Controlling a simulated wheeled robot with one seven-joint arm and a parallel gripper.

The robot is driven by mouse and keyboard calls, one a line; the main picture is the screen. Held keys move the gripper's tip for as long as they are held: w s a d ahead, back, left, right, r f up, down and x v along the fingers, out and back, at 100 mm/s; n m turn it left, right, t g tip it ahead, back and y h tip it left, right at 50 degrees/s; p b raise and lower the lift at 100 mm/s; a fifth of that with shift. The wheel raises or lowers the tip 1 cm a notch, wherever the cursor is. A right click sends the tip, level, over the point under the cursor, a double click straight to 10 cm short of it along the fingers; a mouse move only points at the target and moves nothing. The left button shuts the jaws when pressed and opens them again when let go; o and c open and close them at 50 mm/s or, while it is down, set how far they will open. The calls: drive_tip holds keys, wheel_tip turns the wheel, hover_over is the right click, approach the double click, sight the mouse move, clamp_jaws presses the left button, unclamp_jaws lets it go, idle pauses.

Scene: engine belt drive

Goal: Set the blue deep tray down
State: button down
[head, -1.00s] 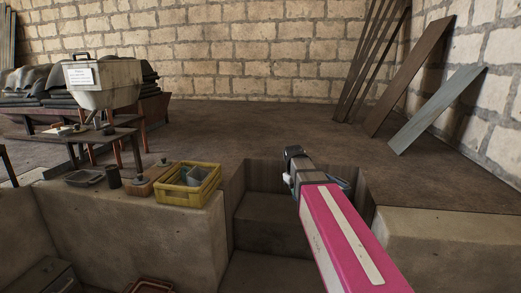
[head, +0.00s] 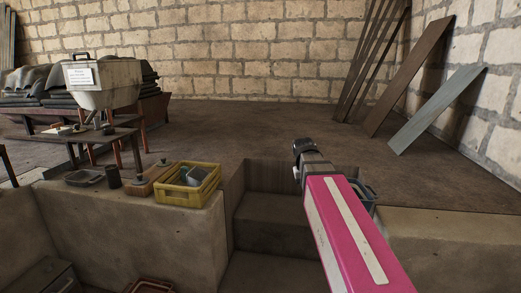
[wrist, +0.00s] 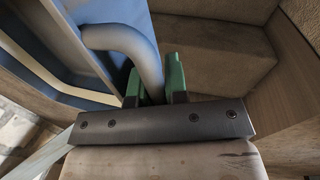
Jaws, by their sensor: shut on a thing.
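The blue deep tray fills the upper left of the wrist view (wrist: 85,22), close up and cut off by the frame edge. My gripper (wrist: 154,84) has two green fingers, shut on the tray's rounded grey-blue handle. In the head view only a small part of the tray (head: 366,191) shows, just right of my pink arm, over the right side of the recess. My arm hides the rest, and my fingers cannot be made out there. I cannot tell whether the tray's bottom touches anything.
A stepped stone recess (head: 270,215) lies below and left of my arm. A yellow crate (head: 186,197) with things in it stands on the left ledge, beside small parts and a dark tray (head: 84,178). The right ledge (head: 455,232) looks bare. Planks lean at the back right.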

drive_tip(key=shift+w, duration=0.1)
drive_tip(key=w+a+f+n+t+y, duration=0.1)
drive_tip(key=w+a+f+n+t, duration=0.1)
drive_tip(key=w+a+f+n, duration=0.5)
drive_tip(key=w+a+f+n+t, duration=0.2)
drive_tip(key=w+a+f+n, duration=0.2)
drive_tip(key=w+f+n, duration=0.6)
drive_tip(key=shift+m+y, duration=0.3)
drive_tip(key=shift+m, duration=0.3)
drive_tip(key=shift+w+d+f, duration=1.25)
drive_tip(key=shift+d+f, duration=0.4)
drive_tip(key=shift+f, duration=0.05)
drive_tip(key=shift+w+d+f, duration=1.25)
drive_tip(key=shift+d+f, duration=0.45)
drive_tip(key=shift+w+d+f, duration=1.25)
drive_tip(key=shift+d+f, duration=0.4)
drive_tip(key=shift+f, duration=0.05)
drive_tip(key=c, duration=1.1)
unclamp_jaws()
drive_tip(key=shift+c, duration=0.2)
drive_tip(key=shift+r, duration=0.1)
